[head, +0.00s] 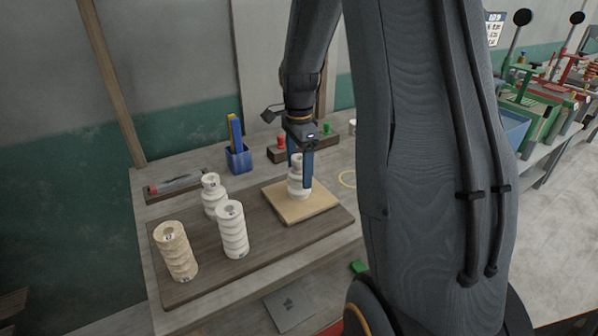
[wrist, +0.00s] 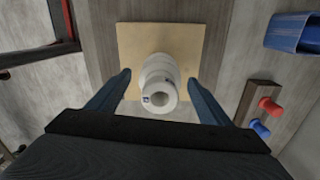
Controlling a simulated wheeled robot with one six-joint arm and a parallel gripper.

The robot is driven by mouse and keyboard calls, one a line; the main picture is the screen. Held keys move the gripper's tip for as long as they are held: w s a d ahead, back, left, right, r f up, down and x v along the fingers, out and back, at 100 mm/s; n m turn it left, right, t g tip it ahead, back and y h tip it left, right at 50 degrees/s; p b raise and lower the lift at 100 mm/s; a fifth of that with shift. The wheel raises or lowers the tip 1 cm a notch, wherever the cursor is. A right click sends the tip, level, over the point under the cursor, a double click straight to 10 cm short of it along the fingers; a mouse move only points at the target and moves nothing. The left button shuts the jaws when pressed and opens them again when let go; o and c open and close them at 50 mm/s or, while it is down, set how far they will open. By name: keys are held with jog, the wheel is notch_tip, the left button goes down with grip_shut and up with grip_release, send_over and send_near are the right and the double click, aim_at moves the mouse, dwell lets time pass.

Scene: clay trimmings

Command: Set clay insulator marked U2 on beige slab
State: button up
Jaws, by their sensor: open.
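A white ribbed clay insulator (head: 298,180) stands upright on the beige slab (head: 318,208). In the wrist view the same insulator (wrist: 158,80) shows a small dark label near its top, too small to read; the slab (wrist: 188,36) lies under it. My gripper (head: 301,165) is open around the insulator; in the wrist view its two blue fingers (wrist: 160,84) stand on either side with gaps, not touching it. Two more white insulators (head: 232,228) (head: 212,194) and a tan one (head: 175,250) stand on the dark board to the left. Their labels are hard to read.
The dark board (head: 205,285) lies under the slab. A blue cup (head: 238,160) with tall items stands behind. A wooden block with red and green pegs (head: 276,153) is behind the slab. A tray with a tool (head: 175,185) lies at the back left.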

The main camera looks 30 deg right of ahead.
notch_tip(320, 180, up, 11)
jog(key=b, duration=0.3)
jog(key=shift+r, duration=0.1)
dwell(0.4)
